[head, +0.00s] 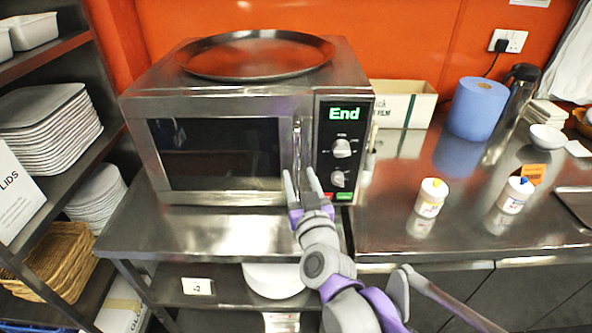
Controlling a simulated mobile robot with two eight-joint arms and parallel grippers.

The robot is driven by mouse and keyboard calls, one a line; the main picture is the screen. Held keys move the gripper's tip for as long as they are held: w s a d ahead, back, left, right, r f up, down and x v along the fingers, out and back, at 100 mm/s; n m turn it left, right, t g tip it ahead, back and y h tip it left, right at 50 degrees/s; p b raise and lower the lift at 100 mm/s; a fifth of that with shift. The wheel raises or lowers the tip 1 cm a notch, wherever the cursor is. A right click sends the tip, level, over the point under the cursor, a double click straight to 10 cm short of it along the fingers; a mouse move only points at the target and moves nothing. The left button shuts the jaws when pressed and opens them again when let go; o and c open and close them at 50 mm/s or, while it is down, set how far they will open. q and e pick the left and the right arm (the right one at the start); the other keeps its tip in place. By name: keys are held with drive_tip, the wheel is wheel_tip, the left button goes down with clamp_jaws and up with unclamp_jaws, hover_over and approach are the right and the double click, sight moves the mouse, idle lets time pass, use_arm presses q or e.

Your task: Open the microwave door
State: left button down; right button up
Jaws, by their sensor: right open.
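The steel microwave (220,106) stands on a metal counter in the middle of the head view, and its door (215,154) with a dark window looks shut. A vertical door handle (297,145) runs along the door's right edge, beside the control panel (343,150) with two knobs and a green "End" display. My right gripper (301,171) is open in front of the handle's lower part, its two fingers pointing at it. I cannot tell whether the fingers touch or straddle the handle. My left gripper is not in view.
A round metal tray (258,55) lies on top of the microwave. On the right counter are a blue paper roll (477,108), a box (405,103) and two small tubs (431,198). A shelf (108,125) with stacked lids stands at left. The counter (225,232) before the microwave is clear.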

sight(297, 172)
drive_tip(key=shift+w+a, duration=0.2)
drive_tip(key=shift+w, duration=0.65)
drive_tip(key=shift+w+a, duration=0.15)
drive_tip(key=shift+w, duration=0.7)
clamp_jaws()
